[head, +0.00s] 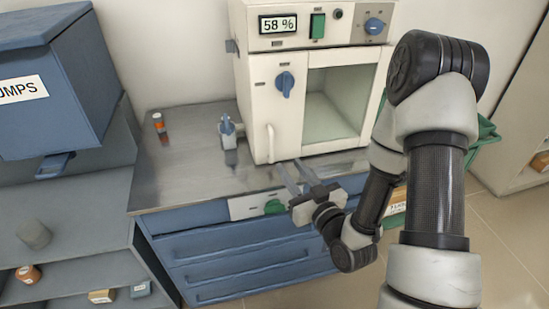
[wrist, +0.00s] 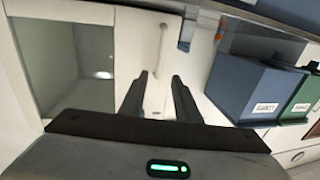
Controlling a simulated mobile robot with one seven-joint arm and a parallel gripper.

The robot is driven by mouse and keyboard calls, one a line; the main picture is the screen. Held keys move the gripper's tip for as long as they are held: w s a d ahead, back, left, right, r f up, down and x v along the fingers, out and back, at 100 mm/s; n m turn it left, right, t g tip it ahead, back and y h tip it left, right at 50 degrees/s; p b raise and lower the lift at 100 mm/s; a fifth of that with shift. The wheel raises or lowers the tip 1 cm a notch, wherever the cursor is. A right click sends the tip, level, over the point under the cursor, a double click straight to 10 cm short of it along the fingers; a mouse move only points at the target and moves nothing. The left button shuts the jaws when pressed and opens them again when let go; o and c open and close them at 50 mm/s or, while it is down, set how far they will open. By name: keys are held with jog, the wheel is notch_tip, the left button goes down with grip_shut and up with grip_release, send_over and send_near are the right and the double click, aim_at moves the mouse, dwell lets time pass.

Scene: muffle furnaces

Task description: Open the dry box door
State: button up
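The dry box (head: 318,55) is a white cabinet with a 58 % display, standing on the steel counter. Its door (head: 277,95) looks shut, with a window (head: 337,103), a blue knob (head: 285,84) and a slim white upright handle (head: 270,143) at the lower left. My gripper (head: 290,165) is open and empty, low in front of the dry box, its fingers pointing toward it. In the wrist view, the handle (wrist: 163,42) shows beyond the gap between the fingertips (wrist: 159,76), apart from them; the window (wrist: 68,65) is to the left.
A blue PUMPS bin (head: 55,95) is at far left. Blue drawers (head: 240,250) lie below the counter.

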aim_at(273, 144)
jog(key=shift+b+x, duration=3.75)
jog(key=shift+x, duration=1.5)
grip_shut()
